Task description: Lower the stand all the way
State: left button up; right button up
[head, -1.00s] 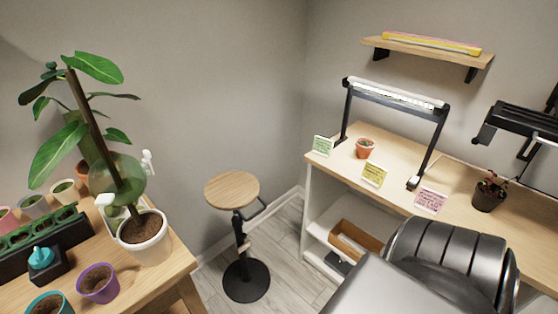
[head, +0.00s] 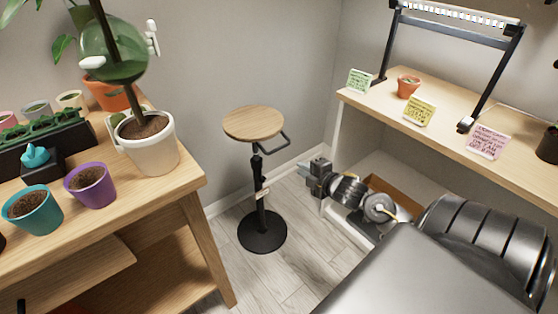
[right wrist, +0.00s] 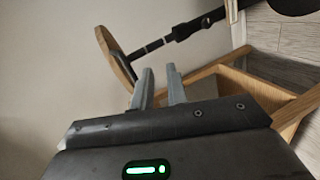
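The stand has a round wooden top (head: 253,123), a black column (head: 259,205) and a round black base (head: 262,233). It stands upright on the floor. A black looped handle (head: 277,142) sticks out to the right under the top. My right gripper (head: 307,173) is to the right of the column, apart from it. In the right wrist view its two fingers (right wrist: 160,72) are apart with nothing between them. That view also shows the wooden top (right wrist: 116,58) edge-on and the column (right wrist: 172,38) beyond the fingers. My left gripper is not in view.
A wooden table (head: 190,180) with a white-potted plant (head: 147,150) and several coloured pots is on the left. A workbench (head: 455,150) with a lamp frame and note cards is on the right. An orange-brown box (head: 392,190) sits on its lower shelf.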

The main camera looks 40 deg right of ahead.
jog(key=n+t, duration=0.1)
jog(key=n, duration=0.1)
send_near(279, 148)
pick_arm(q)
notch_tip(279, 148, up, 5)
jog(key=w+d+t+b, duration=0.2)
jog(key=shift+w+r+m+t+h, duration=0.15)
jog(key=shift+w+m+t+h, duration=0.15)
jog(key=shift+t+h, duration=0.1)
pick_arm(e)
jog(key=shift+y, duration=0.4)
jog(key=shift+d+x, duration=0.15)
jog(key=shift+x, duration=1.6)
jog(key=shift+d+x, duration=0.15)
jog(key=shift+x, duration=1.6)
jog(key=shift+d+x, duration=0.15)
jog(key=shift+x, duration=1.6)
jog(key=shift+f, duration=0.2)
jog(key=shift+c, duration=0.2)
grip_shut()
